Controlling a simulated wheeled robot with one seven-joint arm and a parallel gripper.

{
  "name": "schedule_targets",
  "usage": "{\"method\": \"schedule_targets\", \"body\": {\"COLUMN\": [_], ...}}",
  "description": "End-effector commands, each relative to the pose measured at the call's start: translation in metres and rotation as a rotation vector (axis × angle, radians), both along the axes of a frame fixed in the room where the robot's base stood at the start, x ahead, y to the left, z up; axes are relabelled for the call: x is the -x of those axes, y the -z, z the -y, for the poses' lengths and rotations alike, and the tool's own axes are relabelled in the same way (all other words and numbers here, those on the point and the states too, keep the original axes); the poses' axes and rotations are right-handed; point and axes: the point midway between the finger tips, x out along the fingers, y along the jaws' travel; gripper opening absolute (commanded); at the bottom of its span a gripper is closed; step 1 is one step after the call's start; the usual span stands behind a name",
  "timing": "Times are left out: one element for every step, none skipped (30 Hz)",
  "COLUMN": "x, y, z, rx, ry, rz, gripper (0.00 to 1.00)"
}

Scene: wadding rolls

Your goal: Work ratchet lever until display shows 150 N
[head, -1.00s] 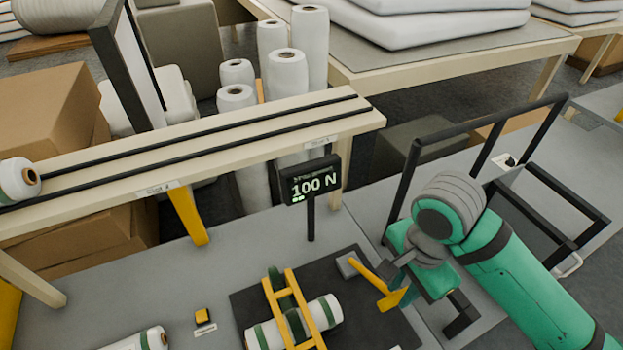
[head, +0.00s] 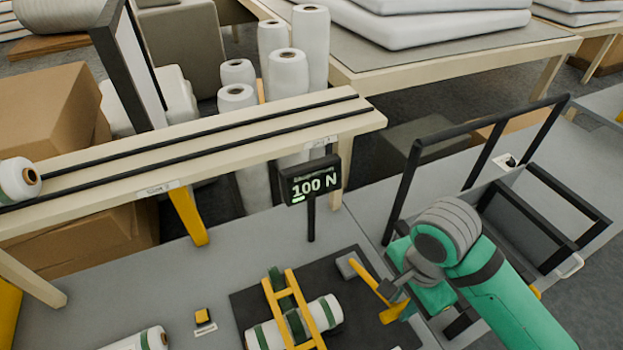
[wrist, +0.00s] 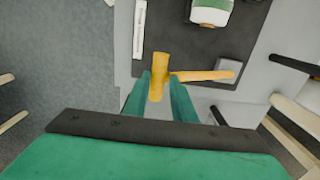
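The display (head: 313,185) on a black post reads 100 N, with a small green bar under the digits. The ratchet lever (head: 368,280) is a yellow bar from a grey block (head: 346,266) to a yellow cross handle (head: 394,314). It also shows in the wrist view (wrist: 205,76). My gripper (wrist: 160,82) has its two green fingers on either side of the yellow handle (wrist: 158,62), close against it, and looks shut on it. A white roll with green bands (head: 321,313) lies under a yellow frame (head: 290,300) on the dark mat (head: 245,300).
A raised beige shelf (head: 230,135) runs behind the display. A black rail frame (head: 400,190) and dark bin (head: 530,230) stand right of the mat. A yellow block (head: 203,315) and another roll (head: 145,340) lie to the left.

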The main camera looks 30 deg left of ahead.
Motion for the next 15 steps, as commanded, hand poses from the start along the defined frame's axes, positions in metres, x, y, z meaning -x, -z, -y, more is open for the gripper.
{"method": "schedule_targets", "body": {"x": [0.001, 0.002, 0.002, 0.002, 0.003, 0.003, 0.004, 0.004, 0.005, 0.005, 0.006, 0.006, 0.006, 0.007, 0.007], "y": [0.003, 0.004, 0.006, 0.007, 0.009, 0.011, 0.012, 0.014, 0.016, 0.017, 0.018, 0.020, 0.021, 0.023, 0.025], "z": [0.000, 0.000, 0.001, 0.001, 0.001, 0.002, 0.002, 0.002, 0.003, 0.003, 0.004, 0.004, 0.004, 0.005, 0.005], "rx": [-0.002, -0.002, -0.001, -0.001, -0.001, -0.001, -0.001, -0.001, -0.001, -0.001, -0.001, -0.001, -0.001, -0.001, -0.002], "ry": [-0.002, -0.002, -0.003, -0.004, -0.005, -0.006, -0.006, -0.006, -0.007, -0.007, -0.007, -0.007, -0.008, -0.008, -0.009], "rz": [-0.002, -0.002, -0.002, -0.001, -0.002, -0.002, -0.003, -0.003, -0.003, -0.003, -0.002, -0.002, -0.002, -0.002, -0.002], "gripper": [0.20, 0.20, 0.20, 0.20, 0.20, 0.20, 0.20, 0.20, 0.20, 0.20, 0.20, 0.20, 0.20, 0.20, 0.20]}}
